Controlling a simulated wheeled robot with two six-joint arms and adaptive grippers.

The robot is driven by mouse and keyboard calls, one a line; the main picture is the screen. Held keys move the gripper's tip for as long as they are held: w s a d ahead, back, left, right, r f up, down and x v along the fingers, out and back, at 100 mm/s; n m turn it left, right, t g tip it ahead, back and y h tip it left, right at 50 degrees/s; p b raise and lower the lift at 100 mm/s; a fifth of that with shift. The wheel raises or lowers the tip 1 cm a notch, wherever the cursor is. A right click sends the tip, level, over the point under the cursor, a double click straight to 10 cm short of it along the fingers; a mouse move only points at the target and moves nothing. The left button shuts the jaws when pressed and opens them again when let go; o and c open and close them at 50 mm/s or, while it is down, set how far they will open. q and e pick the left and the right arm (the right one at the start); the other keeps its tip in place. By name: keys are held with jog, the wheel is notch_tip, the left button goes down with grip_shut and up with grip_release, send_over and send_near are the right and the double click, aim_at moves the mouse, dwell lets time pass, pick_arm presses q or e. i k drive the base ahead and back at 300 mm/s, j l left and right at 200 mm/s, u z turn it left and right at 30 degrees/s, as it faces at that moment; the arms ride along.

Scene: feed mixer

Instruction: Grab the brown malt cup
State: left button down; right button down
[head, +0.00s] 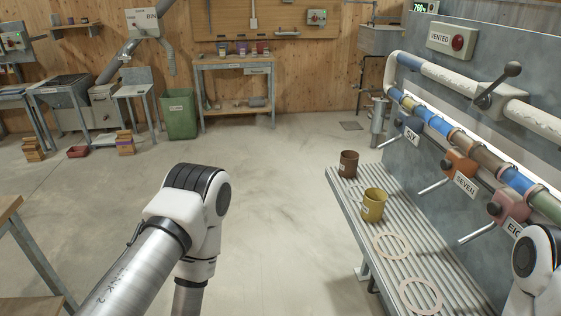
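A brown cup (348,164) stands upright at the far end of the slatted metal bench on the right. A yellow cup (373,205) with a label and a handle stands nearer on the same bench, apart from the brown one. My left arm comes in from the lower left, bends down, and its gripper is outside the picture. Only a white and black joint of my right arm shows at the lower right edge; its gripper is out of view too. Nothing of mine touches either cup.
Two pale rings (420,296) lie on the slatted bench (352,208) nearer me. Levers labelled SIX, SEVEN and EIGHT stick out above the bench from the grey panel (470,75). A wooden table (10,211) edges in at left. The floor between is clear.

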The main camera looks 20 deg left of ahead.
aim_at(349, 160)
jog(key=i+j+z, duration=0.15)
jog(key=z, duration=0.3)
jog(key=j+z, duration=0.4)
jog(key=i+j+z, duration=0.1)
jog(key=j+z, duration=0.2)
jog(key=z, duration=0.15)
jog(key=j+z, duration=0.4)
jog(key=l, duration=0.1)
